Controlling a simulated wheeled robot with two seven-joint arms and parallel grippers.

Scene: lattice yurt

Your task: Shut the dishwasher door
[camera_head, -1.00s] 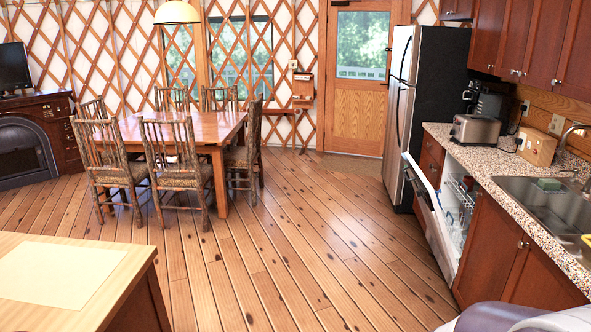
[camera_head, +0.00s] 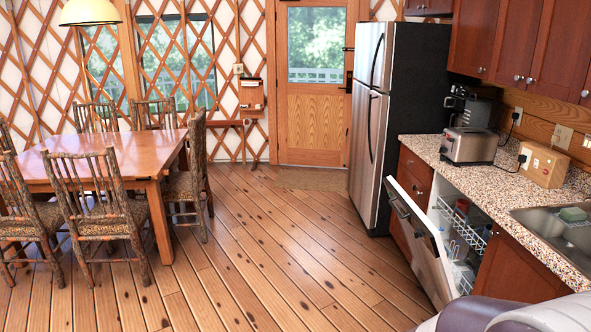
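The dishwasher door (camera_head: 418,250) is ajar, tilted out from the counter front on the right. Its top edge leans toward the room. Behind it, the dishwasher's inside shows white wire racks (camera_head: 462,228) with some dishes. The dishwasher sits under the speckled counter, between a wooden cabinet and the sink cabinet. A rounded grey and white part of my own body shows at the bottom right. Neither of my grippers is in view.
The steel fridge (camera_head: 372,120) stands beyond the dishwasher. A toaster (camera_head: 468,146) and a wooden box (camera_head: 543,165) sit on the counter (camera_head: 430,148). The table (camera_head: 120,160) and chairs stand at left. The plank floor (camera_head: 260,270) between is clear.

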